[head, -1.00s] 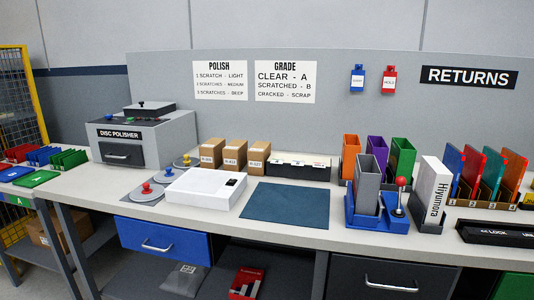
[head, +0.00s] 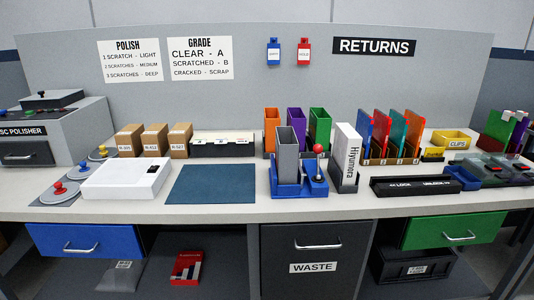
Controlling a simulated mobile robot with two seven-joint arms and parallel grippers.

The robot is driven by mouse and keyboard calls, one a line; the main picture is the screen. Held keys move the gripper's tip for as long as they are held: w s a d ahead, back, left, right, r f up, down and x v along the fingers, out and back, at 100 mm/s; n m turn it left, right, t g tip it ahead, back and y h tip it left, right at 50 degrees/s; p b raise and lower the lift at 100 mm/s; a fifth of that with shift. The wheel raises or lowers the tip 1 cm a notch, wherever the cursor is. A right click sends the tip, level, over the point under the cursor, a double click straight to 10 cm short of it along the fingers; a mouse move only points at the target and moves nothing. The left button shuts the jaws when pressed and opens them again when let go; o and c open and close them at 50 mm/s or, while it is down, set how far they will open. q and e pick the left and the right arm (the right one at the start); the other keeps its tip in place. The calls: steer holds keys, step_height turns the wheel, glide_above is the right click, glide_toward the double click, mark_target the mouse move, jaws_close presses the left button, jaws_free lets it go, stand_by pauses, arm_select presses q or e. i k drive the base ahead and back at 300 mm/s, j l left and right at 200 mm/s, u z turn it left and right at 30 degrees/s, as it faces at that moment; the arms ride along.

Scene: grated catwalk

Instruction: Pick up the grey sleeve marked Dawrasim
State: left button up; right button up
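No sleeve with a readable Dawrasim mark shows. A dark grey flat item (head: 118,277) with a small white label lies on the lower shelf at the left; its label is too small to read. A red item (head: 186,267) with a dark and white print lies to its right on that shelf. A white upright sleeve marked Hiyumora (head: 347,150) stands in a dark holder on the bench. A grey upright open-topped slot (head: 288,156) stands in a blue stand (head: 300,187) with a red-knobbed lever. Neither of my grippers is in view.
The bench (head: 225,213) carries a white box (head: 127,179), a blue mat (head: 212,184), brown boxes (head: 156,141), coloured upright panels (head: 385,135) and a black lock bar (head: 425,186). Below are a blue drawer (head: 88,242), a WASTE drawer (head: 315,250) and a green drawer (head: 455,231).

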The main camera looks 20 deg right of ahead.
mark_target(287, 146)
steer(key=i+l, duration=0.1)
steer(key=l, duration=0.95)
steer(key=i+l, duration=0.15)
steer(key=l, duration=0.4)
